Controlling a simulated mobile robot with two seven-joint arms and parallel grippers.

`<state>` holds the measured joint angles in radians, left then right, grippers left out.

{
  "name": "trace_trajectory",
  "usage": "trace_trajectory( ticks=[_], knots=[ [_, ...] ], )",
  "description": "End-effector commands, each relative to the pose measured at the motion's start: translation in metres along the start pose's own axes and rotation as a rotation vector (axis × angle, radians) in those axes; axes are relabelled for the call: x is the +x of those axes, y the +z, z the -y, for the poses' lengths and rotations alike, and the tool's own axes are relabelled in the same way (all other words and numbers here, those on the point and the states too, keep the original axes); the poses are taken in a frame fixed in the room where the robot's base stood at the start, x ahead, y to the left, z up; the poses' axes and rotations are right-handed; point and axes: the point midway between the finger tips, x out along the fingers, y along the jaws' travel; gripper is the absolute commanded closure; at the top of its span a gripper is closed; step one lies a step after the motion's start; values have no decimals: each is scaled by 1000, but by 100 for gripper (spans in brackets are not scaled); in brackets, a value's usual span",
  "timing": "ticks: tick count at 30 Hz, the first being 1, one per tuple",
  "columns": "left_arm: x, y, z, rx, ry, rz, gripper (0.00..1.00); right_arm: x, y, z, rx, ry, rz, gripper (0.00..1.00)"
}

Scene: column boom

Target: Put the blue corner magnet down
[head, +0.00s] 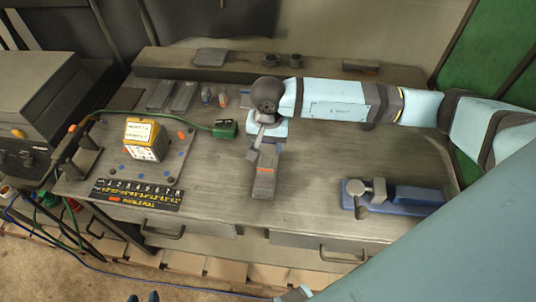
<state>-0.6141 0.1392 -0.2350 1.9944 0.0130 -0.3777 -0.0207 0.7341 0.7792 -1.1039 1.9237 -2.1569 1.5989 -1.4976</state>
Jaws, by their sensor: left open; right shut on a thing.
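My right arm reaches in from the right over the bench. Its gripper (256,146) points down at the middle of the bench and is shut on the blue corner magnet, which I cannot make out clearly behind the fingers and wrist.
On the bench (215,200), a yellow-and-white box (145,139) stands on a plate at left, behind a black numbered strip (137,194). A green block (225,129) has a cable. A blue vise-like fixture (415,197) sits at right. Bare bench lies between.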

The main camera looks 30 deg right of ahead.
Motion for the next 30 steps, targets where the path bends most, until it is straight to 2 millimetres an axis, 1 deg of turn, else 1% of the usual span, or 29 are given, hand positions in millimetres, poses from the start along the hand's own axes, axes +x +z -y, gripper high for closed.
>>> trace_trajectory(
  ticks=[1,6,9,13,15,17,24,27,30],
  knots=[
    [2,4,0,0,0,0,57,-16,-2,1,-2,-5,-6,88],
    [6,10,0,0,0,0,57,-66,-1,1,-2,-6,-5,88],
    [8,12,0,0,0,1,57,-90,-1,1,-2,-3,-4,88],
    [10,15,0,0,0,1,57,-115,-1,1,0,-4,-4,88],
    [10,16,0,0,0,1,57,-123,0,0,0,-2,-2,88],
    [12,19,0,0,0,1,57,-128,0,1,-1,-2,-2,88],
    [33,49,0,-16,3,9,57,-129,8,3,-2,-4,1,88],
    [40,58,0,-25,4,20,57,-131,11,2,-3,-3,0,88],
    [43,61,0,-31,5,22,57,-133,12,1,-2,-1,0,88]
  ],
)
